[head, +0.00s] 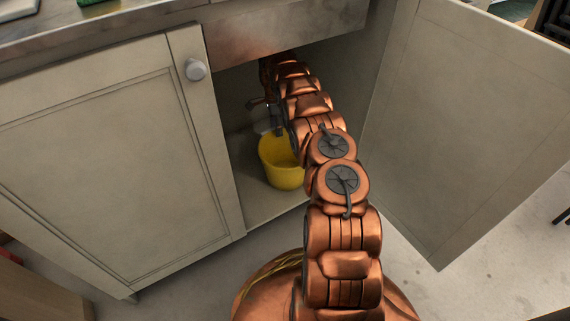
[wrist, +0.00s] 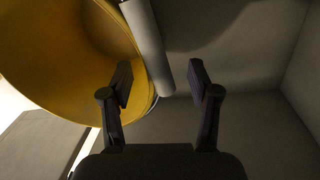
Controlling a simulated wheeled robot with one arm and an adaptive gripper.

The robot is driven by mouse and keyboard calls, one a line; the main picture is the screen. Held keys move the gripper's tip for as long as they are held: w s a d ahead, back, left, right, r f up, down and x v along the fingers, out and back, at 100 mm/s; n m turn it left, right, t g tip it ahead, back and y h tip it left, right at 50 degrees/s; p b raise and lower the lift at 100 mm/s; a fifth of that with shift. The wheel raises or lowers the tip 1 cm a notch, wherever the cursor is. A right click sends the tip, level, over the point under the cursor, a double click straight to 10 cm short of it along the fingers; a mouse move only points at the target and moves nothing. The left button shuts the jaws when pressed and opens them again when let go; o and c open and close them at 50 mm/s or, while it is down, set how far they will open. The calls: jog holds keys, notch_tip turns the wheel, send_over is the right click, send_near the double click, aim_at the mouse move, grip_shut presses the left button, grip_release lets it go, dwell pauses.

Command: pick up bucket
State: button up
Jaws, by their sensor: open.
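The yellow bucket (head: 281,165) stands upright on the floor of the open cabinet, partly hidden behind my arm. In the wrist view the bucket (wrist: 70,45) fills the upper left, with its rim close to the left finger. My gripper (wrist: 160,82) is open, with its fingers apart. A pale grey cylinder (wrist: 148,42) shows beside the bucket's rim, its lower end between the fingertips in the picture; I cannot tell whether it is a handle or a pipe. In the head view my gripper (head: 270,122) is just above the bucket's left rim, small and partly hidden.
A closed cabinet door (head: 110,160) with a round knob (head: 196,69) is on the left. An open door (head: 460,120) swings out on the right. A counter edge (head: 290,25) hangs above the opening. My arm passes between these. Concrete floor (head: 480,285) is clear at the lower right.

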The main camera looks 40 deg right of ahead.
jog(key=shift+s+f, duration=0.15)
jog(key=shift+f, duration=0.65)
grip_shut()
